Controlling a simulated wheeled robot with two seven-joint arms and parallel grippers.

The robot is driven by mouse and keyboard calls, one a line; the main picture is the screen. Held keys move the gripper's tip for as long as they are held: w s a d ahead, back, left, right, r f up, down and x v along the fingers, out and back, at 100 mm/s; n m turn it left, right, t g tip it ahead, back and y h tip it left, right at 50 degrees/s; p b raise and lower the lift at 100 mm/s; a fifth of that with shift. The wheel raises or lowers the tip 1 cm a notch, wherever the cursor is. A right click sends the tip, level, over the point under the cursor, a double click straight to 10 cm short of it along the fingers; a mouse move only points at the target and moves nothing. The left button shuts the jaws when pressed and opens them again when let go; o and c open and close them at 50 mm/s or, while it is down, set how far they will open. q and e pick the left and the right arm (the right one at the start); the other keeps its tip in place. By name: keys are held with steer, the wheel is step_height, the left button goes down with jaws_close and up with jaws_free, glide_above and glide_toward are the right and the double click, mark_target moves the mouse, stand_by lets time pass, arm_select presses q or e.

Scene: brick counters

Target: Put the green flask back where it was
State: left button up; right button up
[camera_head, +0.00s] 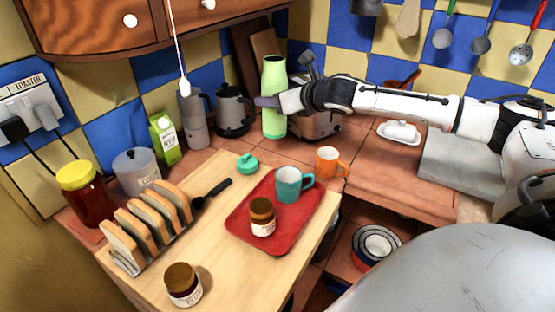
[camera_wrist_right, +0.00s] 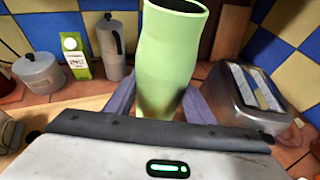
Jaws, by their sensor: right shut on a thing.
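The tall light green flask (camera_head: 273,75) is upright at the back of the counter, between the dark kettle and the toaster. My right gripper (camera_head: 268,101) reaches in from the right and is shut on the flask's middle. In the right wrist view the flask (camera_wrist_right: 170,55) stands between the two fingers, its open top without a lid. I cannot tell whether its base touches the counter. A small green lid-like piece (camera_head: 247,164) lies on the wooden board. My left gripper is not in view.
An orange mug (camera_head: 331,162) is in front. A red tray (camera_head: 286,222) holds a teal mug (camera_head: 289,184) and a jar (camera_head: 262,215). A toast rack (camera_head: 150,225) stands left.

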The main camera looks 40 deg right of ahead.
mark_target(277, 128)
steer(key=f+b, duration=0.1)
steer(key=f, duration=0.2)
steer(key=f+b, duration=0.1)
steer(key=f, duration=0.2)
steer(key=d+f+b, duration=0.1)
steer(key=f, duration=0.2)
steer(key=shift+f+b, duration=0.35)
steer(key=shift+f, duration=0.05)
steer(key=shift+r, duration=0.1)
steer(key=o, duration=1.4)
steer(key=shift+f, duration=0.25)
steer(key=shift+o, duration=0.3)
steer(key=shift+r, duration=0.1)
